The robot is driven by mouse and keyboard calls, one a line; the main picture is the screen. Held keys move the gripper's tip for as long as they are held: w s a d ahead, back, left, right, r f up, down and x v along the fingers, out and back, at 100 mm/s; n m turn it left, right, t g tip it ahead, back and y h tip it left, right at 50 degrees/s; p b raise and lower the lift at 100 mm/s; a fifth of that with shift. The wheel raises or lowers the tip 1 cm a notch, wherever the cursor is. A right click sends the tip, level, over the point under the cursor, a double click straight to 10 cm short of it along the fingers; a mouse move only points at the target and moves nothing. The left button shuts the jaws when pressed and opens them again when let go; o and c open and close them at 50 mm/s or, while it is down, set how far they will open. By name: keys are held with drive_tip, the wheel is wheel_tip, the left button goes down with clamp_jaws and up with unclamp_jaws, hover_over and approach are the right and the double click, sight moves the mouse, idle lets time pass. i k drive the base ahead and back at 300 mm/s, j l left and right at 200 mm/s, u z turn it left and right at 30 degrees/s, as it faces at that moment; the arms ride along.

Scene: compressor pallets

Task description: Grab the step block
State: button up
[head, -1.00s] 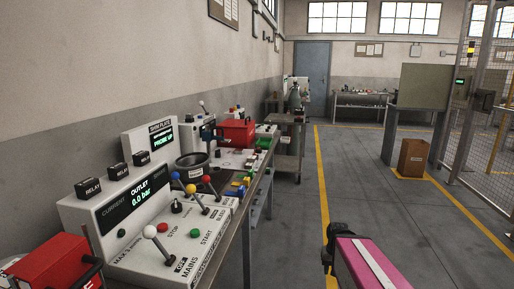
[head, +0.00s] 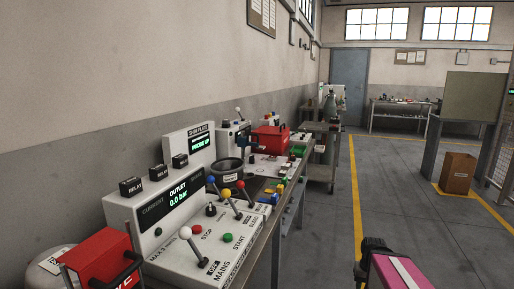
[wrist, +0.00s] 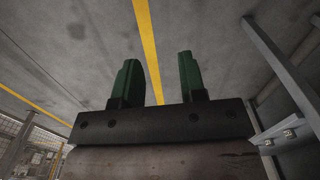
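I cannot pick out a step block for certain in either view. Small coloured blocks, some yellow (head: 280,188) and blue, lie on the bench (head: 266,240) in the head view, too small to tell their shapes. In the wrist view my gripper (wrist: 157,78) shows two green fingers standing apart with nothing between them. Bare grey floor with yellow lines lies beyond them. In the head view my pink arm shows at the bottom right, clear of the bench, and the fingers are not seen there.
A control console (head: 190,250) with ball-topped levers fills the near bench. A red toolbox (head: 271,139) stands farther along, and another red case (head: 100,258) is at the lower left. A cart (head: 320,165) stands beyond. A brown box (head: 457,173) sits on the floor right. The aisle is clear.

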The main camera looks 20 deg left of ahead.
sight(285, 168)
drive_tip(key=i+l+u, duration=0.15)
drive_tip(key=u, duration=0.2)
drive_tip(key=i+l+u, duration=0.15)
drive_tip(key=u, duration=0.2)
drive_tip(key=i+l+u, duration=0.1)
drive_tip(key=l+u, duration=0.25)
